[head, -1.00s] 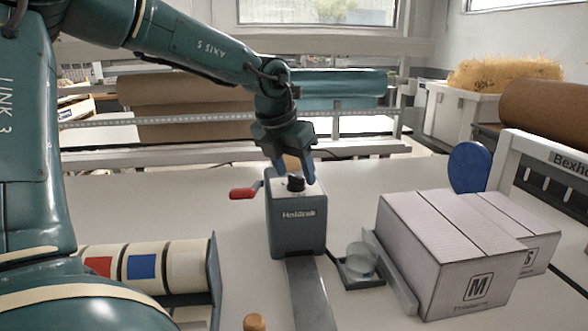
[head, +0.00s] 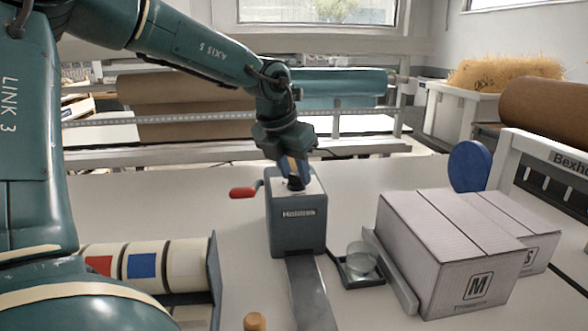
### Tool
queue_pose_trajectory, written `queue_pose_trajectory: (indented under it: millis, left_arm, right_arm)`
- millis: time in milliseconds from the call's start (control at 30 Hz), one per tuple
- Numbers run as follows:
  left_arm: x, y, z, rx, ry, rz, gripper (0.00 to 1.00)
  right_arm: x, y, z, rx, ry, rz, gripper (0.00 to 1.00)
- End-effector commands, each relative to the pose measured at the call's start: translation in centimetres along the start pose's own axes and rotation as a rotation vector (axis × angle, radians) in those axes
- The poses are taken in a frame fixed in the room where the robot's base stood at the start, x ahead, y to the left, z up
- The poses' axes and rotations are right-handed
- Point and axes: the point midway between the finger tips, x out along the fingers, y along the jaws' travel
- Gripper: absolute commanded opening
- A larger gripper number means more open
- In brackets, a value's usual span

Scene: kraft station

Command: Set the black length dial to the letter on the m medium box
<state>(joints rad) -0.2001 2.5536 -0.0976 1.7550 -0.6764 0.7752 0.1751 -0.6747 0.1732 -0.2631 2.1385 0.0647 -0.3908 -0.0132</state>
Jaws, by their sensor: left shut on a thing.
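The black length dial (head: 295,184) sits on top of the grey-blue dispenser (head: 299,229), which has a red crank handle on its left. My left gripper (head: 294,176) points down from above and is shut on the dial. The fingers cover much of the dial, and its letter marks are too small to read. The m medium box (head: 463,268) is a white carton at the right, with a framed letter M on its front face. My right gripper is not in view.
A second carton (head: 541,250) marked S stands behind the M box. A glass (head: 362,257) sits in a dark tray between dispenser and boxes. Tape rolls (head: 181,266) lie in a rack at lower left. A blue disc (head: 468,166) stands at right.

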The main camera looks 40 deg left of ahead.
Motion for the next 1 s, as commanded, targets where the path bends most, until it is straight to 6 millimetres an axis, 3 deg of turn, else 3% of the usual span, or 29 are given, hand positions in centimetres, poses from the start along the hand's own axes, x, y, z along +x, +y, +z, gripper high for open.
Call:
queue_pose_trajectory:
  millis: [367,1000]
  left_arm:
    - [-0.1,0.1,0.1,0.107,-0.002,-0.049,0.1]
    - [-0.1,0.5,0.3,0.572,-0.002,-0.239,0.1]
  right_arm:
    - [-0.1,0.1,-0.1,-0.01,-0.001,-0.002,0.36]
    - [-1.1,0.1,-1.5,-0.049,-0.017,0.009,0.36]
